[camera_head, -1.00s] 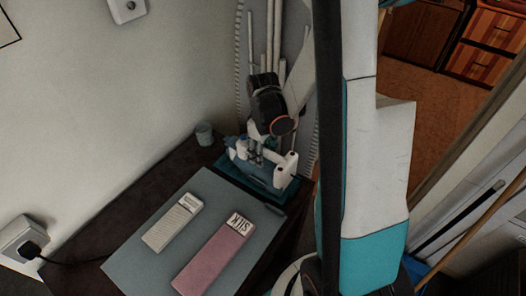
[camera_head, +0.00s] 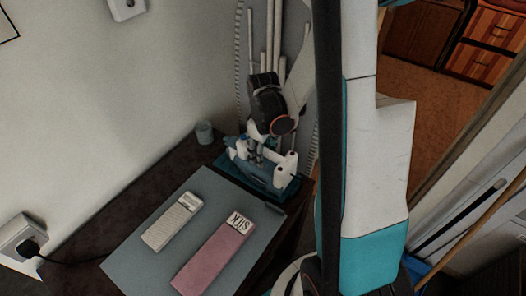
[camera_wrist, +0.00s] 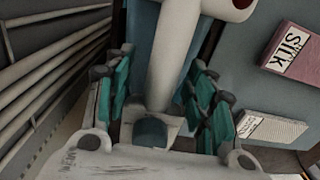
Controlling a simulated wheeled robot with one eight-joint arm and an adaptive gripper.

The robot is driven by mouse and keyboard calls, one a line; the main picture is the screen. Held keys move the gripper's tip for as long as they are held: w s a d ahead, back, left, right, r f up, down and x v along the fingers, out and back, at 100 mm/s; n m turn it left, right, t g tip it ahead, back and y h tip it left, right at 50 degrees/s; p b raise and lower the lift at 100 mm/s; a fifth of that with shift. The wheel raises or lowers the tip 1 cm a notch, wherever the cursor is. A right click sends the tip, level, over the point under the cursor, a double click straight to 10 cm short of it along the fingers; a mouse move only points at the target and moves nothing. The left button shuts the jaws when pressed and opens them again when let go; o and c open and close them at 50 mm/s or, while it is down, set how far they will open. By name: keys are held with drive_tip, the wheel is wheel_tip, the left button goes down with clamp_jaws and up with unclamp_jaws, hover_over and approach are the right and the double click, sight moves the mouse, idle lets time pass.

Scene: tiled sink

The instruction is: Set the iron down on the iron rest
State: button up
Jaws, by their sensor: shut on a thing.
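The iron (camera_head: 258,172) has a grey-blue body and white handle parts. In the head view it is at the back of the dark counter, over a teal rest (camera_head: 291,190) whose edges show around it. My gripper (camera_head: 256,149) reaches down onto the iron from above. In the wrist view my gripper (camera_wrist: 165,75) has its teal finger pads on both sides of the iron's white handle (camera_wrist: 174,50) and is shut on it. The iron's underside is hidden, so I cannot tell whether it touches the rest.
A grey mat (camera_head: 150,255) covers the front of the counter. On it lie a pink labelled box (camera_head: 215,258) and a pale ribbed box (camera_head: 172,222). A small cup (camera_head: 204,132) stands by the wall, left of the iron. Upright pale rods (camera_head: 272,40) stand behind my gripper.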

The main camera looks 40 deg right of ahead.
drive_tip(key=o, duration=1.4)
wheel_tip(320, 180, up, 12)
